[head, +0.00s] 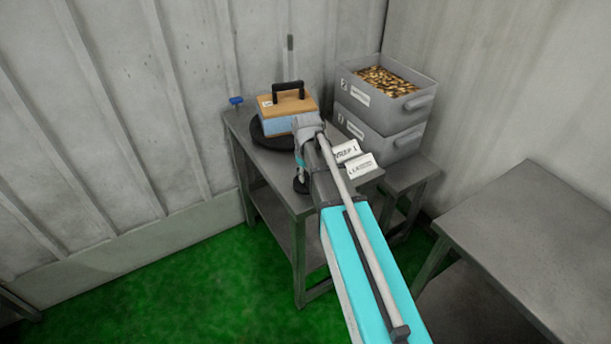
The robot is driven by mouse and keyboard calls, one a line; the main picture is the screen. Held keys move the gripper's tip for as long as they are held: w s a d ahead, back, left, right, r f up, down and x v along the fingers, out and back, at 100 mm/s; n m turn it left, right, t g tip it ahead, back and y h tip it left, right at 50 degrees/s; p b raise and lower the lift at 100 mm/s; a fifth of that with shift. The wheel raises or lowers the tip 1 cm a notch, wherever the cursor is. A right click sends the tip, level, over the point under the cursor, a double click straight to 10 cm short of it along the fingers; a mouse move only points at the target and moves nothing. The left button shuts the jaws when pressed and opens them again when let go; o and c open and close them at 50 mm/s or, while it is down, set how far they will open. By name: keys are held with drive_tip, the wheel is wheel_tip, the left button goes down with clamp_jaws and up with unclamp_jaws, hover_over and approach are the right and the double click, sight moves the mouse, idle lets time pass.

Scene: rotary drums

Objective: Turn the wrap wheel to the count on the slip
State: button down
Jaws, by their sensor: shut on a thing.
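My gripper (301,184) points down at the front edge of a grey table, small and dark below my wrist. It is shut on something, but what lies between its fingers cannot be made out. A black round turntable (259,137) lies on the table behind it. A blue block with a wooden top (286,104) and a black handle sits on the turntable, partly hidden by my wrist. A white slip (346,151) stands right of my arm and seems to read "WRAP 1". A second white card (361,167) stands in front of it, its print too small to read.
Stacked grey bins (385,135) stand at the back right, the top one filled with small brown pieces. A blue knob (236,101) is at the grey table's (243,124) back left corner. Another grey table (535,240) is at the right. Walls close off the back.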

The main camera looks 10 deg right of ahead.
drive_tip(key=shift+w, duration=0.15)
drive_tip(key=shift+c, duration=2.4)
unclamp_jaws()
